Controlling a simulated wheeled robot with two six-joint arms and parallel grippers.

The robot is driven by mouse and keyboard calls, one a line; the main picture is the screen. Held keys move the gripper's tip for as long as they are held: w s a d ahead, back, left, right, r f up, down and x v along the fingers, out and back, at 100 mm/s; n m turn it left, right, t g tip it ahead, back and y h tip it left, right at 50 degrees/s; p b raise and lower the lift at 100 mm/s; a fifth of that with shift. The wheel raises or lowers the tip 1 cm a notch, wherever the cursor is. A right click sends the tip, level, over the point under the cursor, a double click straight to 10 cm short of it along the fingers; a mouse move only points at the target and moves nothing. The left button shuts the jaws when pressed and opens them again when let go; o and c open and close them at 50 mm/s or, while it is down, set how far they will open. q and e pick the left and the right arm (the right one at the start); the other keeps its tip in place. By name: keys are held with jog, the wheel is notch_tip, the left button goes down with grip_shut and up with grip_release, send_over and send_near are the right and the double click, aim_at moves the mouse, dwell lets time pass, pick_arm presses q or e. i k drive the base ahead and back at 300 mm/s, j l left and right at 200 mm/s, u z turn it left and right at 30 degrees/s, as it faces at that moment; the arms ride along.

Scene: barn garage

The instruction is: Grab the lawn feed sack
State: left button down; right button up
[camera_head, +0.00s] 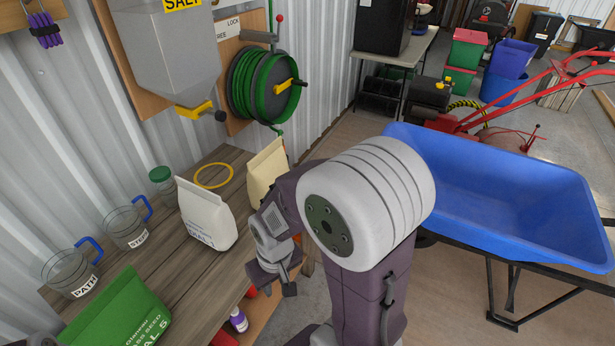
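Three sacks are on the wooden bench (188,281). A white sack (207,218) stands in the middle, its printing too small to read fully. A cream sack (266,172) stands behind it to the right, partly hidden by my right arm. A green sack (118,312) at the bottom left carries the words "grass seed". I cannot read "lawn feed" on any of them. My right gripper (276,282) points down near the bench's right edge, right of the white sack and in front of the cream one. Its fingers look apart and empty. My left gripper is out of view.
Two clear jugs (127,227) with blue handles, a green-lidded jar (162,181) and a yellow ring (213,175) are on the bench. A hopper (168,50) and green hose reel (262,85) hang above. A blue wheelbarrow (500,195) stands at right.

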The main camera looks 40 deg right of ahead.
aim_at(271, 163)
jog(key=z, duration=1.05)
jog(key=u, duration=0.1)
